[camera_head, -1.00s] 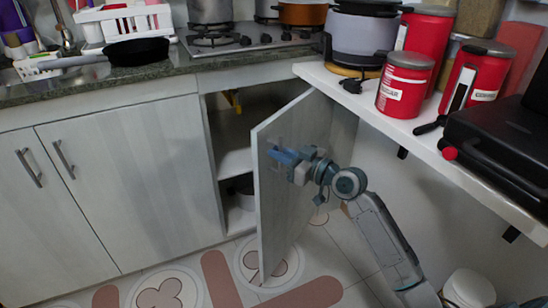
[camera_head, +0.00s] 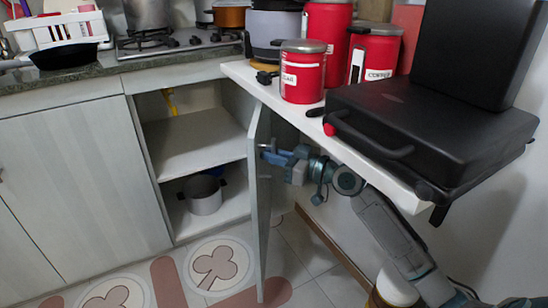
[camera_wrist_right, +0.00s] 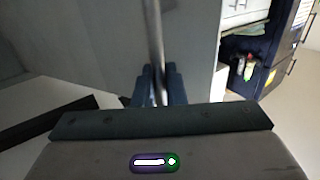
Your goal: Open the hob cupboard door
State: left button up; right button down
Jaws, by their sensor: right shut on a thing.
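The hob cupboard door (camera_head: 258,205) stands wide open and is seen nearly edge-on in the head view. Behind it the cupboard (camera_head: 200,140) shows an upper shelf, and a pot (camera_head: 203,193) on its floor. My right gripper (camera_head: 272,152) is on the outer face of the door, at its handle. In the right wrist view the fingers (camera_wrist_right: 161,86) are shut around the thin metal handle (camera_wrist_right: 153,35), which runs up between them. My left gripper is in neither view.
A white shelf (camera_head: 238,72) with red canisters (camera_head: 303,75) and a black case (camera_head: 430,130) overhangs my right arm. The hob (camera_head: 180,40) with pots is on the counter above the cupboard. A white bin (camera_head: 398,286) stands on the floor by my right arm. Floor before the cupboard is clear.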

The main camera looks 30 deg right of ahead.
dwell(0.3)
jog(key=c, duration=1.6)
grip_release()
jog(key=shift+c, duration=0.2)
jog(key=shift+d, duration=0.1)
jog(key=v, duration=0.7)
jog(key=shift+s, duration=0.25)
jog(key=shift+d, duration=0.1)
